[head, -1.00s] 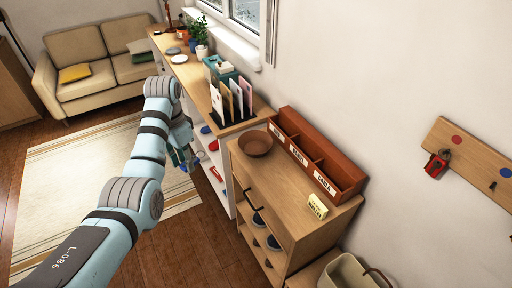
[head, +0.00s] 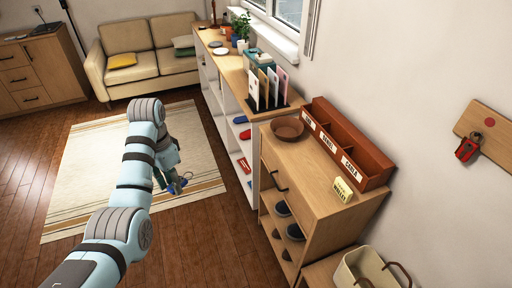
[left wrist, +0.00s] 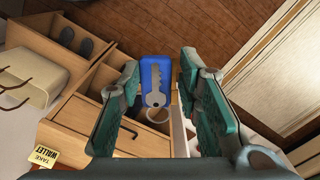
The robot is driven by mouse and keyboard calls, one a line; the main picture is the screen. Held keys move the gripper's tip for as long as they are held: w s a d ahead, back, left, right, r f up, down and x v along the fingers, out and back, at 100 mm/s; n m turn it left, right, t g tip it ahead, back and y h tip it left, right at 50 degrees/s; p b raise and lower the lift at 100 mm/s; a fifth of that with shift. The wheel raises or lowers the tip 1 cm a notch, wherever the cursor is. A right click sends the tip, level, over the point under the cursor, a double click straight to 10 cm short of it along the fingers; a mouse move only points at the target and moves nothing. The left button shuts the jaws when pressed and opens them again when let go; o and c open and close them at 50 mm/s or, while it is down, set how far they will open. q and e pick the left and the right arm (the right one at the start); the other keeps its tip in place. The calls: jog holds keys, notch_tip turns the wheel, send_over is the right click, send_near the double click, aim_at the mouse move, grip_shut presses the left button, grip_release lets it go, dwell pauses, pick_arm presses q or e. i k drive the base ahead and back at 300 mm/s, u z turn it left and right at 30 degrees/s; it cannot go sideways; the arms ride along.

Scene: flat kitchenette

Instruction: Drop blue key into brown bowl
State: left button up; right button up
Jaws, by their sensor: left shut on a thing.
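The brown bowl (head: 287,128) stands upright on top of the wooden cabinet, at its far left end; it looks empty. My left gripper (head: 177,183) is left of the cabinet in the head view, over the floor and rug and apart from the bowl. In the left wrist view, the blue key (left wrist: 155,75), a silver key with a ring on a blue tag, is between the fingers of my left gripper (left wrist: 158,84), which is shut on it. In the head view the key is too small to tell clearly. My right gripper is not in view.
A reddish-brown divided organizer (head: 345,145) stands along the wall behind the bowl. A cream basket (head: 366,270) is at the front. The rug is clear.

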aim_at(287, 132)
jog(key=u, duration=0.2)
jog(key=k, duration=0.65)
jog(key=u, duration=0.65)
jog(key=i, duration=1.8)
jog(key=z, duration=1.55)
jog(key=i, duration=0.95)
jog(key=z, duration=1)
